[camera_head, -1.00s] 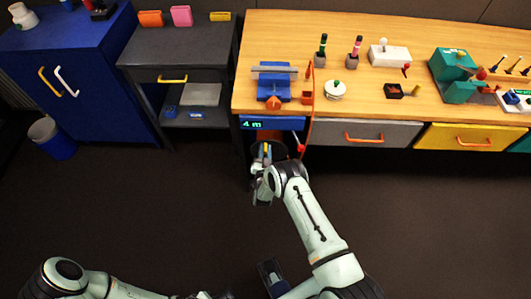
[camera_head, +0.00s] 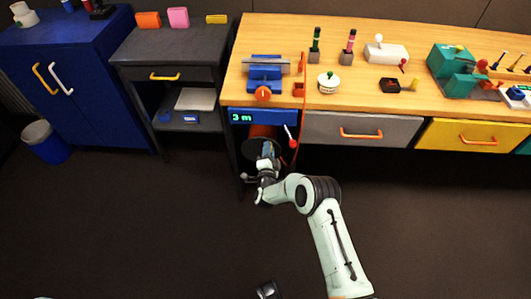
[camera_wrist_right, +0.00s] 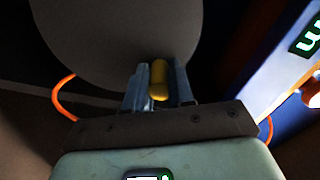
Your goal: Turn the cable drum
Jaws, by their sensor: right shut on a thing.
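The cable drum (camera_head: 262,131) sits under the bench's left end, below the blue display box (camera_head: 240,116), which reads "3 m". Its round grey flange (camera_wrist_right: 115,35) fills the upper left of the right wrist view. A yellow crank handle (camera_wrist_right: 159,80) stands out by the flange. My right gripper (camera_wrist_right: 158,88) is shut on this handle, one bluish finger on each side. In the head view my right gripper (camera_head: 268,152) is in front of the drum and hides its lower part. My left gripper is not clearly in view.
An orange cable (camera_head: 304,80) runs down over the bench edge. A red-ended lever (camera_head: 292,142) hangs right of the drum. The dark side cabinet (camera_head: 180,95) stands close on the left, the grey drawer (camera_head: 362,129) on the right. The floor in front is clear.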

